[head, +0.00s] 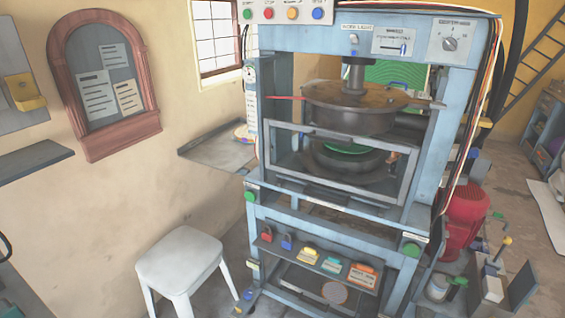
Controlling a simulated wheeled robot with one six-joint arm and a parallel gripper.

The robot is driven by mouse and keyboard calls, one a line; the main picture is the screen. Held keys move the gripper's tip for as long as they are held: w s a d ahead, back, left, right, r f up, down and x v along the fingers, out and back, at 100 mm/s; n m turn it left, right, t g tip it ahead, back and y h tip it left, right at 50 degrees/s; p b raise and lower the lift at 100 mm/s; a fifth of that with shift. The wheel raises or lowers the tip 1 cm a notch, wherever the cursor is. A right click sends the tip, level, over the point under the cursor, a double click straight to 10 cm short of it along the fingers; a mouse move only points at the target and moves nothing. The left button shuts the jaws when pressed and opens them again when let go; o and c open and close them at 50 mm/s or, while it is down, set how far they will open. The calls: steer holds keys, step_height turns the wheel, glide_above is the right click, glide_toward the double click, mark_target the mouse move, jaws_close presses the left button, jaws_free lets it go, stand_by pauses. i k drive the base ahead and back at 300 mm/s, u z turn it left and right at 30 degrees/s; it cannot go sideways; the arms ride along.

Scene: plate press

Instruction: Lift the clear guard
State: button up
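The clear guard is a see-through panel in a grey rectangular frame (340,137). It stands across the front of the blue press (262,60), in front of the lower plate. A green disc (345,148) on the lower plate shows through it. A round dark upper plate (345,112) hangs on a ram above the disc, partly behind the guard's top bar. My gripper is not in view, so its state and its place relative to the guard are hidden.
A white stool (180,258) stands on the floor left of the press. A grey side shelf (220,152) juts out at the press's left. Below the guard, a shelf holds padlocks and coloured tags (310,257). A red motor (465,215) and clutter stand at right.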

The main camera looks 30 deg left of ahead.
mark_target(319, 133)
steer(key=u, duration=0.15)
steer(key=i, duration=0.25)
steer(key=u, duration=0.95)
steer(key=k, duration=0.55)
steer(key=z, duration=0.5)
steer(key=i, duration=1.1)
steer(key=u, duration=0.7)
